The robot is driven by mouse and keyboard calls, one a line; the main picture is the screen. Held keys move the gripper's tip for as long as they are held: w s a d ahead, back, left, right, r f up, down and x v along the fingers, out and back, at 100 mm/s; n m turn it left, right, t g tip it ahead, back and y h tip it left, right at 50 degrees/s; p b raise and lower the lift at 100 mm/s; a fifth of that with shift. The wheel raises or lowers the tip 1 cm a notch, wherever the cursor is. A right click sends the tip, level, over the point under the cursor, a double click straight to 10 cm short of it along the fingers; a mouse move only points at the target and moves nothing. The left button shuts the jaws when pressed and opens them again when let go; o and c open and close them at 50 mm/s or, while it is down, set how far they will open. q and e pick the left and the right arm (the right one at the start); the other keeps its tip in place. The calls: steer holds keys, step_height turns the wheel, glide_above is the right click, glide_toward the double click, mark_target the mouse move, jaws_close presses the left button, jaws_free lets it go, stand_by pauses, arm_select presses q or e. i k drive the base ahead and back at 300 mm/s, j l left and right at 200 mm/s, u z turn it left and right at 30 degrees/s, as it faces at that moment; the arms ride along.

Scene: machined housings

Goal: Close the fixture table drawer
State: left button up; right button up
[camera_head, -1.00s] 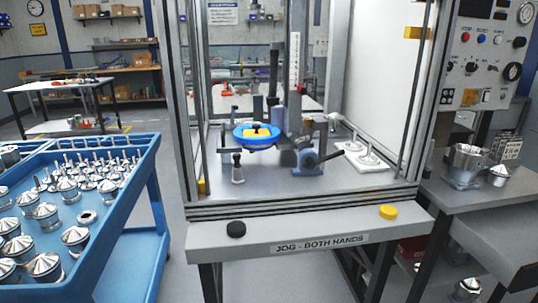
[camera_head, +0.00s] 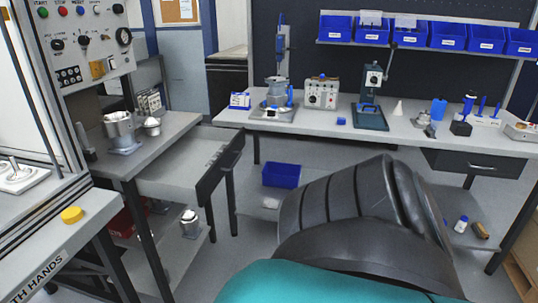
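The fixture table (camera_head: 105,155) stands left of centre, with a metal housing (camera_head: 121,130) on a fixture and a smaller metal part (camera_head: 152,126) on its top. Its drawer (camera_head: 180,178) is pulled out toward the right. The drawer's grey inside shows and looks mostly bare; a dark slotted piece lies near its front. The dark drawer front (camera_head: 219,168) stands well apart from the table. Neither of my grippers is in view.
A large black ribbed shape (camera_head: 345,210) with a teal part (camera_head: 325,285) fills the lower middle, right of the drawer. A workbench (camera_head: 400,125) stands behind. A blue bin (camera_head: 282,175) sits below it. Floor shows between drawer and black shape.

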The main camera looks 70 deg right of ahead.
mark_target(180, 174)
steer(key=l+z, duration=0.1)
steer(key=z, duration=1.85)
steer(key=i+u, duration=0.25)
steer(key=i, duration=0.75)
steer(key=j, duration=0.05)
